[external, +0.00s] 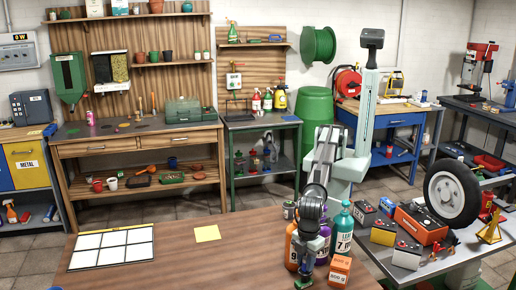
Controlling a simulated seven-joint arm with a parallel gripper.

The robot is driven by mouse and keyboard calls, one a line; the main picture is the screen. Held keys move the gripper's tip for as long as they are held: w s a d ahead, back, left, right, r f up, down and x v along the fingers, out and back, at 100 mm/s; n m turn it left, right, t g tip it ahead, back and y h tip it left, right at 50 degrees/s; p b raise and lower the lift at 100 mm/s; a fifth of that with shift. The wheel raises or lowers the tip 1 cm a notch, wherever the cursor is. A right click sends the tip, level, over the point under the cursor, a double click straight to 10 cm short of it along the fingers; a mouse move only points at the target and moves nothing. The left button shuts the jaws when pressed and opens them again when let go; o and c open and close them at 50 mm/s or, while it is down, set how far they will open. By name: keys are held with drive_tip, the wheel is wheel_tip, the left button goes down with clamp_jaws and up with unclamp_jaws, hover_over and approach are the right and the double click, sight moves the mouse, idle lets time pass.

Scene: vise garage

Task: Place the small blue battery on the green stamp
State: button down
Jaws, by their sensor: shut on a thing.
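My gripper (305,275) points down at the front of the brown wooden table, among bottles and beside an orange box. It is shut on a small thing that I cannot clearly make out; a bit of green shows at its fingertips. A small blue block that looks like a battery (387,206) stands on the grey side table at the right, among larger batteries. I cannot identify the green stamp with certainty in this view.
An orange bottle (291,247), a teal bottle (342,229) and an orange box (340,270) crowd my gripper. A yellow square (207,233) and a white grid panel (112,246) lie on the wooden table. Its middle is clear. A tire (452,193) stands at the right.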

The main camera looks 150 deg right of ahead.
drive_tip(key=shift+f, duration=0.15)
drive_tip(key=c, duration=0.9)
unclamp_jaws()
wheel_tip(320, 180, up, 12)
drive_tip(key=shift+d, duration=0.1)
